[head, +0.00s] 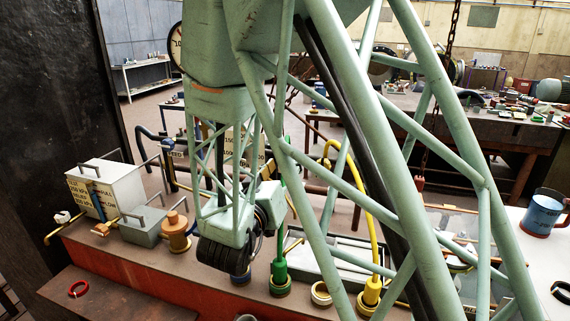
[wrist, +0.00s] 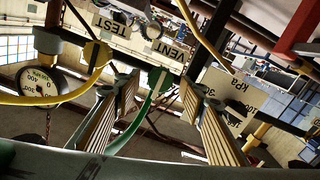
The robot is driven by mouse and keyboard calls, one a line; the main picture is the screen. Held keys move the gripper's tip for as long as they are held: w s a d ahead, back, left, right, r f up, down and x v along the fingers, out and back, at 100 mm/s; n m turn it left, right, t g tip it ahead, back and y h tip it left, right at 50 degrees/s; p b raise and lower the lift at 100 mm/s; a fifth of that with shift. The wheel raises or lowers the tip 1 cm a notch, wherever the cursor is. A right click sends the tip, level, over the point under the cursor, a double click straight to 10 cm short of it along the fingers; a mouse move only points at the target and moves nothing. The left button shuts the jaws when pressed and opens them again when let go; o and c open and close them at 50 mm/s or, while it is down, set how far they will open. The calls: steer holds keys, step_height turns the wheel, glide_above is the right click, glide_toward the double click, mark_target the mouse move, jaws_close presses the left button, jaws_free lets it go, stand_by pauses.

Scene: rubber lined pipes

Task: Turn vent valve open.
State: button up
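A VENT label (wrist: 171,50) shows upside down in the upper middle of the wrist view, beside a TEST label (wrist: 109,26). A grey metal fitting (wrist: 151,29) sits by these labels; I cannot tell whether it is the vent valve's handle. My gripper (wrist: 158,82) is open, with its two ribbed tan fingers apart and pointing towards the VENT label. A green hose (wrist: 138,123) with a green fitting shows in the gap between the fingers, and I see no grip on it. In the head view my arm hides the valve area.
A yellow hose (wrist: 62,98) and a pressure gauge (wrist: 38,86) are at the wrist view's left. In the head view, green (head: 280,271) and yellow (head: 371,291) hose ends stand on the red-fronted bench (head: 135,271). Grey boxes (head: 106,190) stand at left; a blue mug (head: 542,212) is at right.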

steer(key=shift+x, duration=1.35)
steer(key=c, duration=0.9)
